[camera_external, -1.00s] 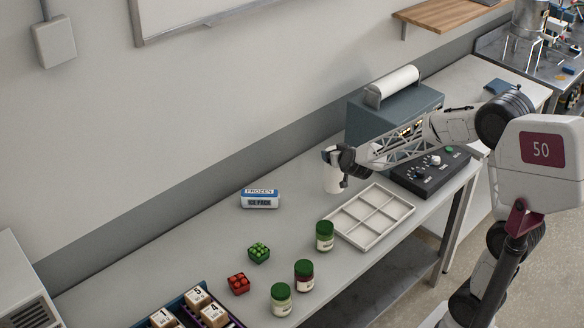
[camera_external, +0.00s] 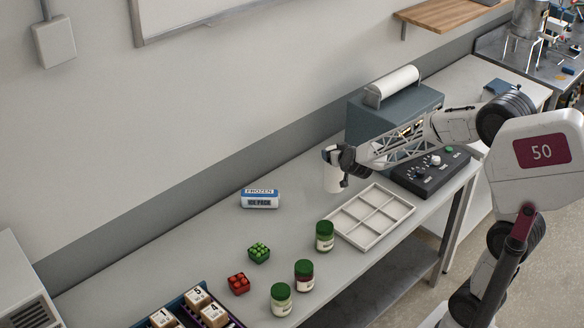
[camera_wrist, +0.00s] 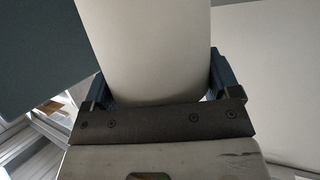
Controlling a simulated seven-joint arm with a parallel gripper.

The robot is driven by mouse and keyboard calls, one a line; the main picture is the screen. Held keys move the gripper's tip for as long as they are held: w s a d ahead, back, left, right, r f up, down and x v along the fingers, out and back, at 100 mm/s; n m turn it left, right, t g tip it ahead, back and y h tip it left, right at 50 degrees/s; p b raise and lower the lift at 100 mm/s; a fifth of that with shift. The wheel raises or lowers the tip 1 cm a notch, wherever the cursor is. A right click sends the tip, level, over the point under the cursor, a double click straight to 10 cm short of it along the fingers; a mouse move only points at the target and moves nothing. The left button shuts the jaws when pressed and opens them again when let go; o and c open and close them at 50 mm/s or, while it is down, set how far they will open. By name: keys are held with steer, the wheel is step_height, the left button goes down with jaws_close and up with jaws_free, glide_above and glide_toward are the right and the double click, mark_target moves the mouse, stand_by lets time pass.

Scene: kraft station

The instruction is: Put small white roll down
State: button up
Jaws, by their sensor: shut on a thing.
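The small white roll (camera_external: 332,179) is upright between the fingers of my gripper (camera_external: 342,168), in front of the blue-grey machine. The gripper is shut on it. In the wrist view the roll (camera_wrist: 150,50) fills the upper middle, with my gripper's fingers (camera_wrist: 160,88) on its left and right sides. The lower end of the roll is close to the table (camera_external: 215,255); I cannot tell whether it touches.
The blue-grey machine (camera_external: 362,122) with a larger white roll (camera_external: 392,85) stands behind. A white divided tray (camera_external: 370,216) and a black control panel (camera_external: 425,180) are to the right. Jars, an ice pack (camera_external: 260,199) and berry boxes are left. Table between ice pack and roll is clear.

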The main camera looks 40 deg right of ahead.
step_height(320, 180, up, 10)
steer(key=w+a+r+n+t+y, duration=0.1)
steer(key=w+a+y, duration=0.1)
steer(key=w+a, duration=0.35)
steer(key=w+a+n+y, duration=0.1)
steer(key=w+a+n, duration=0.15)
steer(key=a, duration=0.55)
steer(key=w+a+f+n+y, duration=0.1)
steer(key=w+a+n+y, duration=0.25)
steer(key=a, duration=1.55)
steer(key=w+a+n+y, duration=0.2)
steer(key=w+a+y, duration=0.2)
steer(key=a, duration=1.4)
steer(key=shift+g, duration=0.4)
steer(key=f, duration=0.5)
steer(key=shift+w, duration=0.2)
steer(key=shift+d, duration=0.1)
steer(key=shift+f, duration=2.5)
